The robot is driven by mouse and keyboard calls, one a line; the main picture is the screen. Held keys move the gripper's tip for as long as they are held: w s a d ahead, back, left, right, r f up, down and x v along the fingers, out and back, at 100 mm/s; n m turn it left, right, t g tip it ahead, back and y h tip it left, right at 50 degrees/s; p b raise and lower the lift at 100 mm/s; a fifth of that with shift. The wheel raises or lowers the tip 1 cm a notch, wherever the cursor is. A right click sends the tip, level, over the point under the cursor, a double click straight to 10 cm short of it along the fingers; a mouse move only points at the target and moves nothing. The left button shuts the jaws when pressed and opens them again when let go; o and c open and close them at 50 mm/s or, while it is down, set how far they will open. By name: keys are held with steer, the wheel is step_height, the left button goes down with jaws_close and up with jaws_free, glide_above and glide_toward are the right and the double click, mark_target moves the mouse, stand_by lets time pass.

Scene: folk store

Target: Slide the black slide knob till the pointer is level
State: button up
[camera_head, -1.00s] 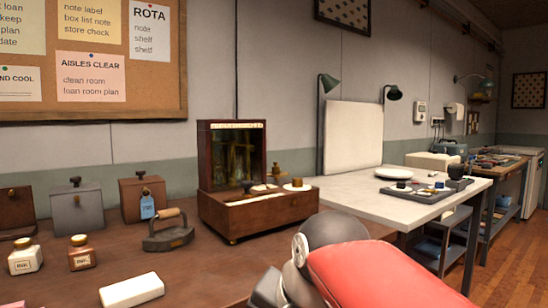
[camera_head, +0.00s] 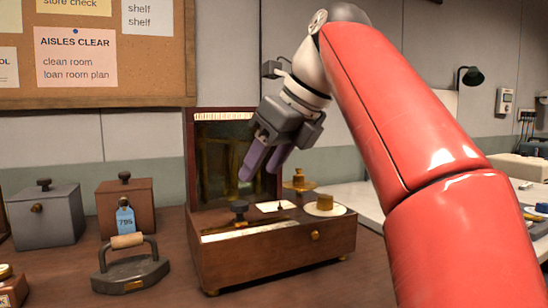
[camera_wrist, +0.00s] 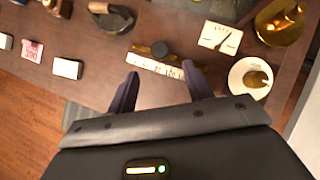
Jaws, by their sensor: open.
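A wooden balance box (camera_head: 275,262) with an upright lid stands on the brown bench. The black slide knob (camera_head: 239,211) is at the left of its top, beside a pale marked strip (camera_wrist: 154,65); the knob also shows in the wrist view (camera_wrist: 160,48). The pointer card (camera_head: 276,206) lies right of the knob; in the wrist view (camera_wrist: 219,37) its dark pointer looks tilted, but its exact reading is too small to tell. My gripper (camera_head: 262,165) is open and empty, above the box and apart from the knob. In the wrist view its fingertips (camera_wrist: 159,70) lie either side of the strip.
A white pan (camera_head: 325,211) with a brass weight sits on the box's right; a brass pan (camera_head: 298,185) is behind. A flat iron (camera_head: 130,270), a grey box (camera_head: 45,215) and a brown box (camera_head: 125,207) with a blue tag stand left. Bench in front is clear.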

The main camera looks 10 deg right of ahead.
mark_target(241, 203)
steer(key=x, duration=0.3)
steer(key=shift+a+f, duration=0.1)
steer(key=shift+f, duration=0.05)
steer(key=b+x, duration=0.2)
steer(key=x, duration=0.4)
steer(key=shift+s, duration=0.1)
steer(key=c, duration=0.7)
